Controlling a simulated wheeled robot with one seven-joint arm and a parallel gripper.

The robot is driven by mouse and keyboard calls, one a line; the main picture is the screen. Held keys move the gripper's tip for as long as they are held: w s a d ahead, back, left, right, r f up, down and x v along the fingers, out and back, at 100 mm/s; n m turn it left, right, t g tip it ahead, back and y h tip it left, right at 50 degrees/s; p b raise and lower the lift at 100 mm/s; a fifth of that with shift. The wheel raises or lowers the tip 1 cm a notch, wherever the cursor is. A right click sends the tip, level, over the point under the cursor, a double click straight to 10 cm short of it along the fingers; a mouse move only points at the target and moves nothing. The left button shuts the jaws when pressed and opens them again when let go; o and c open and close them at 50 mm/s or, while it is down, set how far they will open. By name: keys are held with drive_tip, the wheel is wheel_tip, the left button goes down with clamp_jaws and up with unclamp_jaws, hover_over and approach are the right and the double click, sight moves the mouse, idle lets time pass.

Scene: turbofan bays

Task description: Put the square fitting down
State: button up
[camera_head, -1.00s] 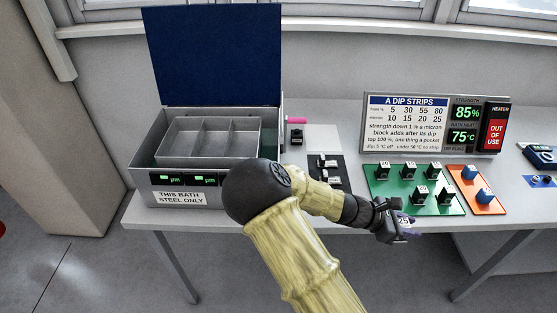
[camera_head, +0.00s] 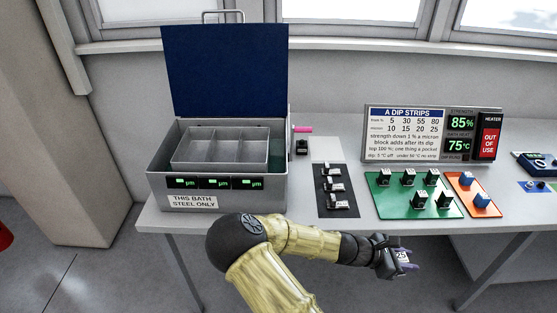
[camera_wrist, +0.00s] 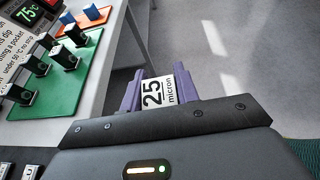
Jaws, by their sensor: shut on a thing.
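My gripper (camera_head: 396,261) is shut on a small piece with a white face printed "25 micron", which I take as the square fitting (camera_head: 403,255). The wrist view shows the fitting (camera_wrist: 166,92) between the two purple fingers of my gripper (camera_wrist: 160,93); most of its body is hidden. It is held out in front of the table's front edge, over the floor and apart from the table.
The grey bath (camera_head: 236,199) with its blue lid up stands left on the table. A dark mat (camera_head: 325,207) bears black pieces. A green mat (camera_head: 396,207) bears several black blocks; an orange mat (camera_head: 492,210) bears blue ones. A sign (camera_head: 405,135) stands behind.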

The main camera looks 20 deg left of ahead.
drive_tip(key=shift+s+d+f, duration=0.15)
drive_tip(key=shift+s+f, duration=0.1)
drive_tip(key=shift+f, duration=0.5)
wheel_tip(320, 180, down, 11)
drive_tip(key=w+d+n+t+y, duration=0.1)
drive_tip(key=w+n+t+y, duration=0.15)
drive_tip(key=n+t, duration=0.25)
drive_tip(key=shift+w+d+r+n+t+y, duration=0.25)
drive_tip(key=shift+d+r+n+t+y, duration=0.4)
drive_tip(key=shift+n+y, duration=0.9)
drive_tip(key=shift+w+d+r+n+t+y, duration=0.3)
drive_tip(key=shift+d+r+n+t+y, duration=0.3)
drive_tip(key=shift+n+y, duration=0.95)
drive_tip(key=shift+w+d+r+n+t+y, duration=0.25)
drive_tip(key=shift+d+r+n+t+y, duration=0.4)
drive_tip(key=shift+n+y, duration=0.9)
drive_tip(key=shift+f+m+y, duration=0.1)
drive_tip(key=shift+m+y, duration=0.2)
drive_tip(key=shift+m, duration=0.05)
